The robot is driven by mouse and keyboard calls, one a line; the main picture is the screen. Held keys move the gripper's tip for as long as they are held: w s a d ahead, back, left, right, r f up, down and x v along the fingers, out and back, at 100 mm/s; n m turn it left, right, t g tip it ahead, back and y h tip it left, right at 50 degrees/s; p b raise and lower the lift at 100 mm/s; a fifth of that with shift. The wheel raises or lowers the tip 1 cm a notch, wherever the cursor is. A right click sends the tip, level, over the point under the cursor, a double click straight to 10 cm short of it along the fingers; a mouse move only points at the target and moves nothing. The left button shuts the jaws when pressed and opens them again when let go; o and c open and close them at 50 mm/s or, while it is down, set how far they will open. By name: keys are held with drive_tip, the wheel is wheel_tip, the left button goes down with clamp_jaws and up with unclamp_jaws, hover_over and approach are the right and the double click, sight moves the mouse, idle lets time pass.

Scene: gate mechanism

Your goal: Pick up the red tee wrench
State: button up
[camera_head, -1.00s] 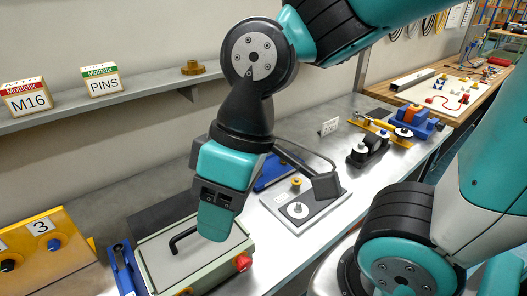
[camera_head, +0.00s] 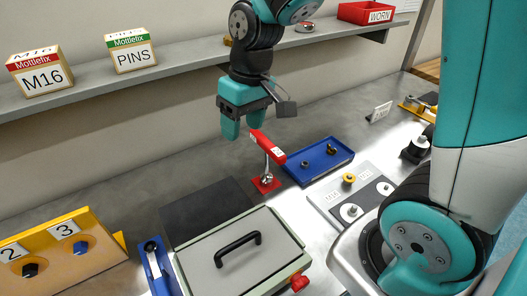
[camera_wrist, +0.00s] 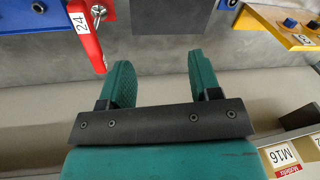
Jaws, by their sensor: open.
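The red tee wrench (camera_head: 268,147) stands upright, its red crossbar on top of a metal shaft over a small red base plate (camera_head: 265,185). In the wrist view, its red handle (camera_wrist: 86,38) with a "24" label is at the upper left, outside the gap between the fingers. My gripper (camera_head: 243,126) is open and empty, pointing down behind and left of the crossbar in the head view. In the wrist view both fingers of my gripper (camera_wrist: 160,62) are spread with bare grey surface between them. Whether a finger touches the handle I cannot tell.
A blue tray (camera_head: 318,163) with small parts sits right of the wrench. A dark mat (camera_head: 207,212) and a lidded box (camera_head: 240,258) with a black handle are in front. A yellow numbered panel (camera_head: 62,250) is at left. A shelf (camera_head: 190,66) runs behind.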

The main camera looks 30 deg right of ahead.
sight(267, 142)
drive_tip(key=w+d+f+m, duration=0.1)
drive_tip(key=w+d+f, duration=0.1)
drive_tip(key=d+f, duration=0.1)
drive_tip(key=w+d+f+m+h, duration=0.1)
drive_tip(key=w+d+f, duration=0.1)
drive_tip(key=w+d, duration=0.1)
drive_tip(key=w+d+f+m+h, duration=0.1)
drive_tip(key=w+d+f, duration=0.1)
drive_tip(key=d+f, duration=0.1)
drive_tip(key=shift+w+d+f+g, duration=0.3)
drive_tip(key=shift+d+f, duration=0.05)
drive_tip(key=shift+d, duration=0.3)
drive_tip(key=f, duration=0.2)
drive_tip(key=f+p, duration=0.1)
drive_tip(key=f, duration=0.2)
drive_tip(key=s+f+p, duration=0.1)
drive_tip(key=f, duration=0.1)
drive_tip(key=shift+f, duration=0.25)
clamp_jaws()
